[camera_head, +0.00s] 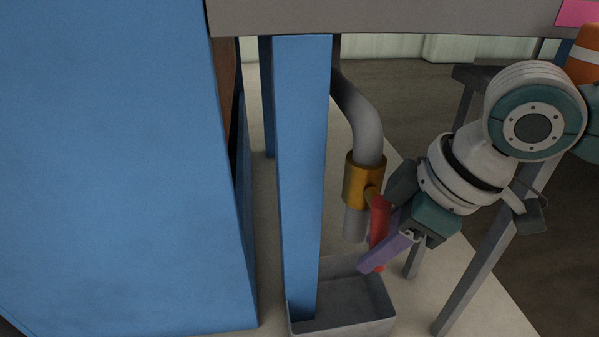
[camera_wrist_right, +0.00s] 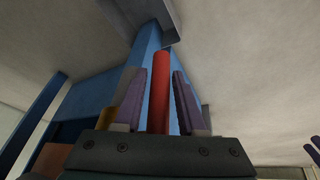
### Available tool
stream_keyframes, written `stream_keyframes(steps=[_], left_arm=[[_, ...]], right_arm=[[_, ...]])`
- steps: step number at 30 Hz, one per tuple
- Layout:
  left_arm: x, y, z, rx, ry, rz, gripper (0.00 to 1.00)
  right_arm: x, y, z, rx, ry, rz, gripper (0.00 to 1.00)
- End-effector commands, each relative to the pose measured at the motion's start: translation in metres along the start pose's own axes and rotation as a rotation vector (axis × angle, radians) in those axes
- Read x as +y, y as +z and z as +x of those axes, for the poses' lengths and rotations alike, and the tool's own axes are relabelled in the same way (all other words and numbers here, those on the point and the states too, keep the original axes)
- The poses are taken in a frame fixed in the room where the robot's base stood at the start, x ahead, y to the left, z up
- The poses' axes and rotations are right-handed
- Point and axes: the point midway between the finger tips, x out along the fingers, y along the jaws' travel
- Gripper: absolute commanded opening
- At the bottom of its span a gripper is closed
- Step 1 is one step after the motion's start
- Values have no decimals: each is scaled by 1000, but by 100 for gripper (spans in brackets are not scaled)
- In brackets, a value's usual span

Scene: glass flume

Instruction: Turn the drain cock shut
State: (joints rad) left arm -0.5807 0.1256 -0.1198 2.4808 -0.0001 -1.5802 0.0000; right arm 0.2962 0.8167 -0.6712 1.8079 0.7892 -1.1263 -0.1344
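The drain cock has a brass body (camera_head: 362,180) on a grey pipe (camera_head: 362,112) and a red lever (camera_head: 379,222) that hangs down beside the pipe's outlet. My right gripper (camera_head: 372,263) reaches in from the right with its purple fingers at the lever's lower part. In the right wrist view the red lever (camera_wrist_right: 159,90) stands between the two fingers of my right gripper (camera_wrist_right: 159,76), with a gap on each side. The gripper is open around it. Purple finger-like tips (camera_wrist_right: 313,150) at that view's right edge look like my left gripper; their opening is unclear.
A grey open tray (camera_head: 345,325) stands on the floor under the outlet. A blue post (camera_head: 300,150) is just left of the pipe, and a large blue panel (camera_head: 110,160) fills the left. Grey slanted legs (camera_head: 478,275) stand at the right. A grey beam (camera_head: 400,18) runs overhead.

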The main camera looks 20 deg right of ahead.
Motion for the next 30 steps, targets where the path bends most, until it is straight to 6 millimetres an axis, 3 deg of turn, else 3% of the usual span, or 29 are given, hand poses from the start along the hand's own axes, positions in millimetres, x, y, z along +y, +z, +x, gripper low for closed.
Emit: stream_keyframes(steps=[8, 19, 30], left_arm=[[2, 0, 1, 0, 5, -6, 71], [3, 0, 1, 1, 8, -9, 71], [2, 0, 1, 0, 5, -6, 71]], right_arm=[[0, 0, 1, 0, 0, 0, 40], [0, 0, 1, 0, 0, 0, 0], [0, 0, 1, 0, 0, 1, 0]])
